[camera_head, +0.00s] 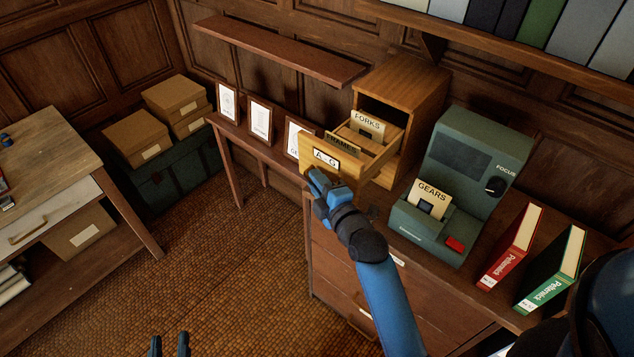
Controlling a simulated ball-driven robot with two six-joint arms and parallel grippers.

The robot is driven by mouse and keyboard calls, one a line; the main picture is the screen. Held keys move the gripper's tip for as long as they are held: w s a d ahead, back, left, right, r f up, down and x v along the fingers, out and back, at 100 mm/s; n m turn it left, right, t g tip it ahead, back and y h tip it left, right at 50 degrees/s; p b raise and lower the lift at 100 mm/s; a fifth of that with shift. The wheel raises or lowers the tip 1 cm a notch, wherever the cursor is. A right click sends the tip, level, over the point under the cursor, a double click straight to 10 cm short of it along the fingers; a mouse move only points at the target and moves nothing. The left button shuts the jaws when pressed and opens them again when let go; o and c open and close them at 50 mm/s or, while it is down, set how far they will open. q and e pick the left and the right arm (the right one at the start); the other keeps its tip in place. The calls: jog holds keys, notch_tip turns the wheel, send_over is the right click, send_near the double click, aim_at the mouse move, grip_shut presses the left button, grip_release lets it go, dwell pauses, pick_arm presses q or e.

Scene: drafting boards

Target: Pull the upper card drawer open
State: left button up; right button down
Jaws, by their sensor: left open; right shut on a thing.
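The wooden card cabinet (423,88) stands on the sideboard. Its card drawer (340,167), labelled A-G, stands well out of the dark opening, with cards marked FORKS (367,122) and FRAMES inside. My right gripper (318,181), on the blue arm, is at the drawer's front just below the label and is shut on the drawer pull, which its fingers hide. My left gripper (169,346) is open and empty at the bottom edge, over the carpet, far from the cabinet.
A green card viewer (470,160) with a GEARS card stands right of the cabinet, beside red (512,246) and green (553,269) binders. Framed cards (261,119) stand left of the drawer. A wooden desk (45,165) is at left. The carpet between is clear.

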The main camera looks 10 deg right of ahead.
jog(key=shift+f, duration=0.15)
jog(key=c, duration=1.2)
grip_release()
jog(key=shift+d, duration=0.1)
jog(key=shift+o, duration=0.2)
jog(key=shift+s, duration=0.15)
jog(key=shift+s+d, duration=0.15)
jog(key=shift+s, duration=0.2)
jog(key=b+v, duration=0.3)
jog(key=v, duration=0.6)
jog(key=shift+s+b, duration=0.35)
jog(key=shift+s, duration=0.05)
jog(key=shift+d, duration=0.15)
